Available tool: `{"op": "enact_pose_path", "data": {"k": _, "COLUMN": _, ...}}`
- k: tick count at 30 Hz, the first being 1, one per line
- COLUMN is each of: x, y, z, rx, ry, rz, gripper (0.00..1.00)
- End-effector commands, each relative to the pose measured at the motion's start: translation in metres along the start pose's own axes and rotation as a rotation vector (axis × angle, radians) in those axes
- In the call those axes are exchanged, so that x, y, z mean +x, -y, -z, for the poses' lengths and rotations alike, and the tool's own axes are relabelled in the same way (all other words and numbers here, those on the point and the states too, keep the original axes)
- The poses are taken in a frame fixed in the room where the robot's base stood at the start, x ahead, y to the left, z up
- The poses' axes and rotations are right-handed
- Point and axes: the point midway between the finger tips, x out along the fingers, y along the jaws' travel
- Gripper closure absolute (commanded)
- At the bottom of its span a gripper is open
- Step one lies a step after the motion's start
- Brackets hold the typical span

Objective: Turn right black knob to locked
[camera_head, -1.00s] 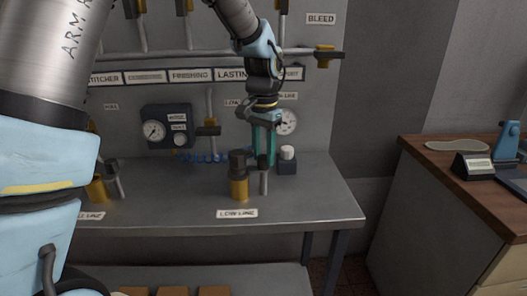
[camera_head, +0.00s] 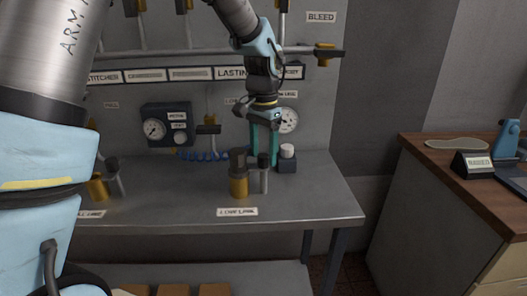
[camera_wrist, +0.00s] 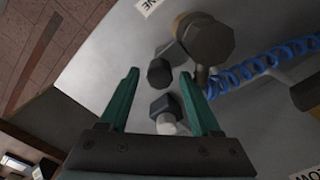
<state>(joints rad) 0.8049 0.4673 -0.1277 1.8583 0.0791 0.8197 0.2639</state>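The right black knob (camera_head: 263,160) tops a slim grey post on the right of the bench. My gripper (camera_head: 265,150) points down there, with its teal fingers open. In the wrist view, the black knob (camera_wrist: 158,72) shows between the fingertips of my gripper (camera_wrist: 160,75), with a gap on each side. I see no finger touching it. I cannot tell whether the fingertips are level with the knob or above it. No locked mark on the knob is readable.
A yellow valve with a dark cap (camera_head: 238,175) stands close left of the post. A dark block with a white knob (camera_head: 287,158) sits close right. A blue coiled hose (camera_wrist: 265,63) lies behind.

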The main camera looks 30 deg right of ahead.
Motion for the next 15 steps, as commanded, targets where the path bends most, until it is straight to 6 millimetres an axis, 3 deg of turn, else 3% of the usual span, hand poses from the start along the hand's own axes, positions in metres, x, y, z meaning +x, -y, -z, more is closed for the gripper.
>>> {"op": "enact_pose_path", "data": {"k": 10, "x": -0.003, "y": 0.000, "z": 0.000, "rx": -0.001, "ry": 0.000, "rz": 0.000, "gripper": 0.31}}
{"op": "enact_pose_path", "data": {"k": 15, "x": -0.025, "y": 0.000, "z": 0.001, "rx": -0.001, "ry": -0.004, "rz": 0.001, "gripper": 0.31}}
